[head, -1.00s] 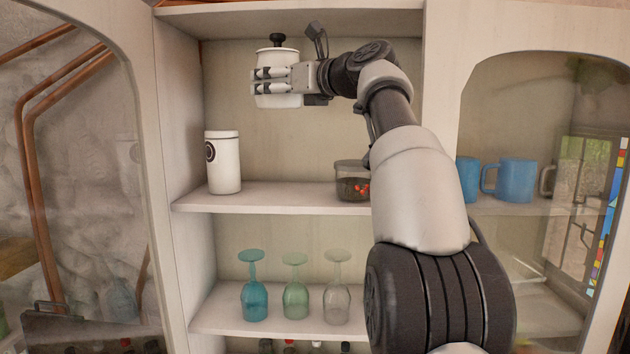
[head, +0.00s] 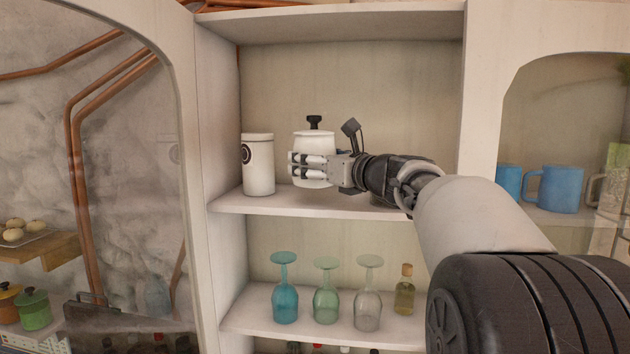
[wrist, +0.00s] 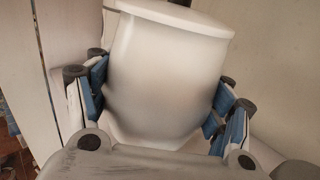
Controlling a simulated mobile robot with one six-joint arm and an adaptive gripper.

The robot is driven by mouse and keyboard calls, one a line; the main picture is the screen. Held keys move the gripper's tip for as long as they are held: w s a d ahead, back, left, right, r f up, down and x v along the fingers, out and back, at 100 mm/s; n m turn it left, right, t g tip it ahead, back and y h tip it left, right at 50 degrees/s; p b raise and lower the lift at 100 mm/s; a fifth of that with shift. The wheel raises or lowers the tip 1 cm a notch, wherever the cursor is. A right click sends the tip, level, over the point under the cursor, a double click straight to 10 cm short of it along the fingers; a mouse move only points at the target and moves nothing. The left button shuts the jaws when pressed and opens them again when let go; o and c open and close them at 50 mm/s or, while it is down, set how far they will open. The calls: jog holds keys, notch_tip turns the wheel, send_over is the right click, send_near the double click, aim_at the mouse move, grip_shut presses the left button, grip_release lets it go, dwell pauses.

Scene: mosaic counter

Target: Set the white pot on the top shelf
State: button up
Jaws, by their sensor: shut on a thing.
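The white pot (head: 314,143) with a black-knobbed lid is upright in the upper shelf bay, just right of a white canister (head: 258,165). My gripper (head: 306,164) is shut on the pot's body, reaching in from the right. In the wrist view the pot (wrist: 168,80) fills the space between my blue-padded fingers (wrist: 160,105). The top shelf (head: 228,203) has the canister on it. The pot's base is at about shelf level; I cannot tell whether it touches.
Several stemmed glasses stand upside down on the shelf below, including a teal one (head: 285,290), with a small bottle (head: 404,290) beside them. Blue mugs (head: 555,188) are behind the right cabinet door. My arm hides the shelf's right part.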

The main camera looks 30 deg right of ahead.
jog(key=shift+f, duration=1.85)
jog(key=shift+f, duration=0.15)
jog(key=o, duration=2.1)
jog(key=shift+f, duration=0.1)
jog(key=shift+s+r, duration=0.1)
jog(key=shift+r, duration=0.1)
jog(key=s+d+b, duration=0.2)
jog(key=s+b, duration=0.1)
jog(key=s, duration=0.8)
jog(key=shift+s, duration=0.4)
jog(key=shift+w+d, duration=0.1)
